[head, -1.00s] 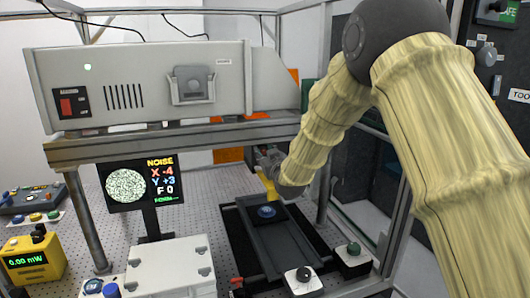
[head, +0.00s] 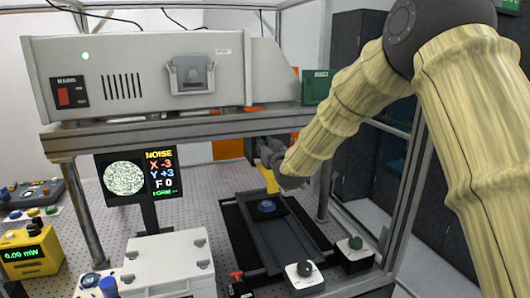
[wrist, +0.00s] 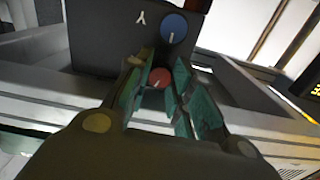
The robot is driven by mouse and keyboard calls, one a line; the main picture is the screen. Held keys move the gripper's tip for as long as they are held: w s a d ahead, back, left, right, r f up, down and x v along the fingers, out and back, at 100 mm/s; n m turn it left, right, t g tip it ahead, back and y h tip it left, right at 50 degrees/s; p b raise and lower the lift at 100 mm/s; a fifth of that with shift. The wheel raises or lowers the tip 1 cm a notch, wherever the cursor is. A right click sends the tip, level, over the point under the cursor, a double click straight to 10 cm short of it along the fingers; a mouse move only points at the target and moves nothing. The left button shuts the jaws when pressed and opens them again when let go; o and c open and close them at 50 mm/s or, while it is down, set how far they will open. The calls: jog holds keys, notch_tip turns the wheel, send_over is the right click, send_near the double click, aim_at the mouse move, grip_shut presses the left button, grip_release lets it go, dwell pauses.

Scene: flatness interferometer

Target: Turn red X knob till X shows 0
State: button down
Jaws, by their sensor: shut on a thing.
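The red X knob (wrist: 159,77) shows in the wrist view between the green fingers of my gripper (wrist: 160,90), which is shut on it. A pale pointer line marks the knob's face. The blue knob (wrist: 174,28) sits just above it on the dark block (wrist: 95,35), beside a white "Y". The readout screen (head: 161,172) in the head view shows NOISE, X -3, Y +3 and F 0. Next to these is a round speckled picture (head: 123,178). In the head view my gripper (head: 266,165) is behind my wrist, and the red knob is hidden there.
A grey instrument box (head: 130,75) rests on the shelf (head: 90,142) above the work area. A dark tray (head: 262,236) with a blue disc lies below my arm. A yellow power meter (head: 32,252) stands at the left. Frame posts flank the arm.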

jog(key=shift+r, duration=0.1)
dwell(0.3)
jog(key=c, duration=1.5)
grip_release()
jog(key=shift+s, duration=0.1)
jog(key=v, duration=1.2)
jog(key=shift+d, duration=0.1)
